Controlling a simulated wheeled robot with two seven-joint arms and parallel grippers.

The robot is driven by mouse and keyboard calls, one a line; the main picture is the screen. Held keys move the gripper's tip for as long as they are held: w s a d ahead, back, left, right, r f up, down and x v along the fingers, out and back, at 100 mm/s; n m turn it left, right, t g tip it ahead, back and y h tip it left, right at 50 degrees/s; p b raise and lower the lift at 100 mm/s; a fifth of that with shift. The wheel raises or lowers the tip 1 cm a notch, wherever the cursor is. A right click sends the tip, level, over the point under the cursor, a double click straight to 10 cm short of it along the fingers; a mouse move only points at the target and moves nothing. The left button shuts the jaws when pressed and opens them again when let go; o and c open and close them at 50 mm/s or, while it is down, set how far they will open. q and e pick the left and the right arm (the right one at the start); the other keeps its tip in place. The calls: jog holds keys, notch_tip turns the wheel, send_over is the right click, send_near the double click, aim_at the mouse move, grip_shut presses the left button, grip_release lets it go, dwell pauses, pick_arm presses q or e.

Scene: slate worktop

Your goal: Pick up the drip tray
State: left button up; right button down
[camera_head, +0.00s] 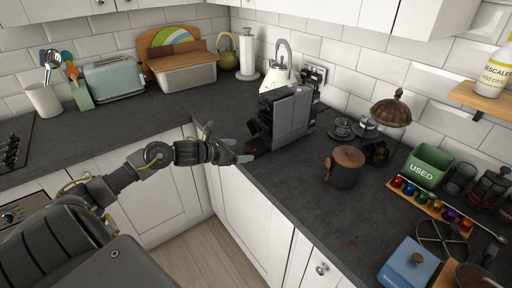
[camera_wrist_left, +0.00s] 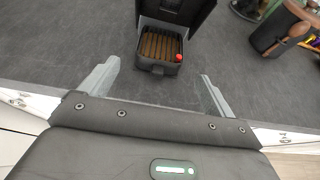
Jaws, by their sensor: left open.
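The drip tray (camera_wrist_left: 158,47) is a dark tray with brown slats at the foot of the coffee machine; a small red spot shows at its right front corner in the left wrist view. In the head view the tray (camera_head: 256,146) is small and partly hidden by my gripper. The black and grey coffee machine (camera_head: 291,115) stands on the worktop. My left gripper (camera_head: 242,151) is open and empty just in front of the tray. In the left wrist view its fingers (camera_wrist_left: 159,72) are spread, with the tray ahead between them. My right gripper is not in view.
A green box marked USED (camera_head: 428,166) and a row of coloured capsules (camera_head: 431,204) lie farther right. The worktop in front of the canister is clear.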

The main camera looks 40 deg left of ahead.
aim_at(248, 149)
pick_arm(q)
jog(key=shift+w, duration=0.15)
jog(key=p+x, duration=0.2)
jog(key=x, duration=0.2)
jog(key=shift+w, duration=0.25)
jog(key=shift+w+f, duration=0.2)
jog(key=shift+c, duration=0.4)
jog(key=c, duration=1.2)
